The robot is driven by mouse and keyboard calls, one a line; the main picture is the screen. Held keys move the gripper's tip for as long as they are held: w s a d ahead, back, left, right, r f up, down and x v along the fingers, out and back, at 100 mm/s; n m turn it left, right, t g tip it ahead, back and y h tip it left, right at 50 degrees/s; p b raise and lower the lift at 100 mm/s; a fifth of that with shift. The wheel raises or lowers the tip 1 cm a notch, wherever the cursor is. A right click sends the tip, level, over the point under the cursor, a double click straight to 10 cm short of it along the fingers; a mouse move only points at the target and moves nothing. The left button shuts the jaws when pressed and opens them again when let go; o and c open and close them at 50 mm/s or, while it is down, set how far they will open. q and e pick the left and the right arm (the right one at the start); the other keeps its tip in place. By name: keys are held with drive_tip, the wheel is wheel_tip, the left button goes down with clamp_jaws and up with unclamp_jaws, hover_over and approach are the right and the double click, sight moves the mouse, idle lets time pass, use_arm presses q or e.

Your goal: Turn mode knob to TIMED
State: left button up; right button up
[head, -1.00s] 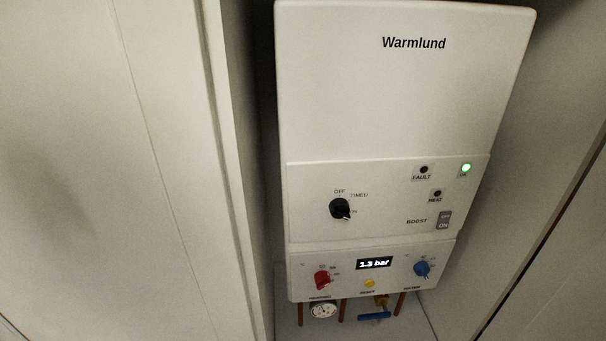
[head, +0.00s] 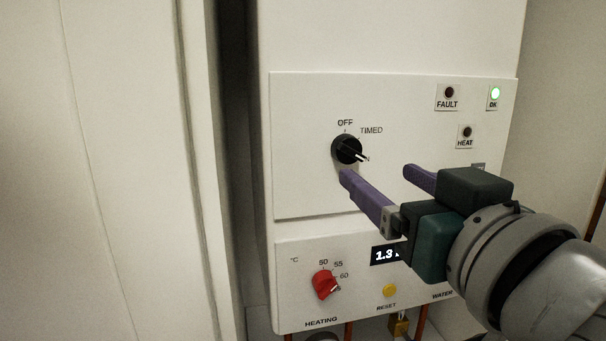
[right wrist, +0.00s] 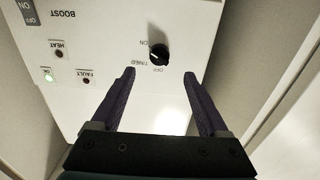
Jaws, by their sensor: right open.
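The black mode knob (head: 347,149) sits on the white boiler panel (head: 300,180). Its white pointer mark aims down-right at the partly hidden ON label, below the TIMED label (head: 371,130). The OFF label (head: 345,123) is above the knob. My right gripper (head: 377,174) is open and empty in front of the panel, its purple fingers reaching toward the knob. In the right wrist view the knob (right wrist: 159,55) appears upside down just beyond the fingertips, roughly between them and apart from both. My left gripper is not in view.
A red heating knob (head: 325,284), a yellow reset button (head: 390,290) and a partly hidden display (head: 384,255) are below. The green OK light (head: 494,93) is lit; FAULT (head: 449,92) and HEAT (head: 467,131) are dark. A pale wall panel (head: 100,170) stands at left.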

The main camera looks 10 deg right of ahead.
sight(354, 155)
drive_tip(key=w+p, duration=0.1)
drive_tip(key=w, duration=0.8)
drive_tip(key=shift+a, duration=0.1)
drive_tip(key=shift+c, duration=0.4)
clamp_jaws()
